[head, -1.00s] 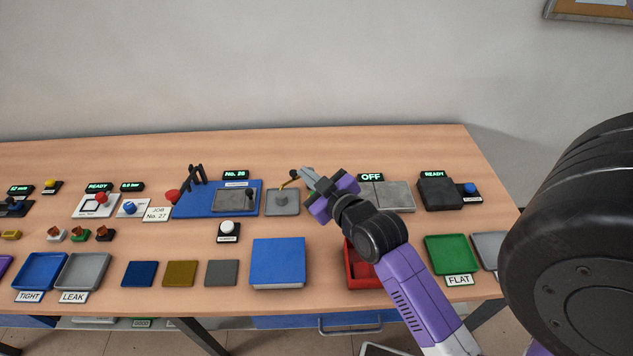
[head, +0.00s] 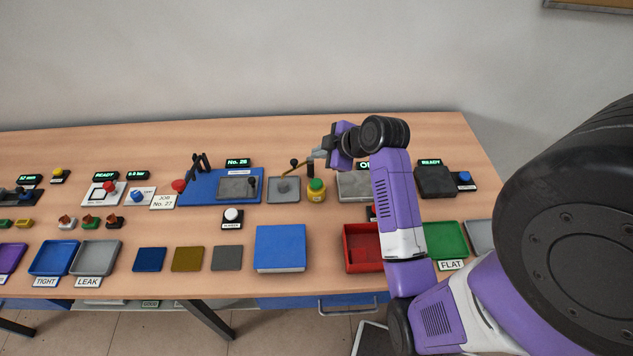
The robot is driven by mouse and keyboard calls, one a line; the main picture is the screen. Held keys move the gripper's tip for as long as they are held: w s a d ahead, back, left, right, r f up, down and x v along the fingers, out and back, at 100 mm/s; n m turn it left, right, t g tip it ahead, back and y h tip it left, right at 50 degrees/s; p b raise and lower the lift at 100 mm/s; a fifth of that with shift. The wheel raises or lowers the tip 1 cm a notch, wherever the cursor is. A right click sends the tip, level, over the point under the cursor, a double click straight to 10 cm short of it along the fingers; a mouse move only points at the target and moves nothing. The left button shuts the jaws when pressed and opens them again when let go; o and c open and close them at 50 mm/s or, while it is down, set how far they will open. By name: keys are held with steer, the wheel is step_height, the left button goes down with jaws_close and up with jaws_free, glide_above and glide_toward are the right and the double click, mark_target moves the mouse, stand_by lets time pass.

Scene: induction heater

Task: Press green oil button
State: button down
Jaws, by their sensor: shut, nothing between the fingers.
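The green button (head: 316,184) sits on top of a short yellow round base (head: 316,195) on the table, between a grey square plate and a grey block. It is in plain view in the head view. My gripper (head: 317,155) is shut and empty. A thin brass lever with a black knob (head: 294,162) shows just left of my fingertips. Whether the fingers touch it I cannot tell.
A grey square plate (head: 284,196) lies left of the button, and a grey block (head: 354,187) with a partly hidden display stands right. A blue book-like block (head: 280,247) and a red tray (head: 358,255) lie in front. Bare table lies just before the button.

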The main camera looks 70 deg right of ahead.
steer(key=shift+f, duration=0.15)
steer(key=b, duration=0.7)
glide_above(319, 184)
step_height(319, 184, down, 7)
steer(key=shift+f, duration=0.1)
steer(key=shift+f+b, duration=0.35)
steer(key=shift+f, duration=0.3)
steer(key=shift+f, duration=0.2)
stand_by(0.9)
steer(key=shift+f, duration=0.25)
steer(key=shift+f+b, duration=0.4)
steer(key=shift+f, duration=0.1)
stand_by(0.7)
stand_by(0.4)
steer(key=shift+r+p, duration=0.95)
steer(key=shift+p, duration=0.05)
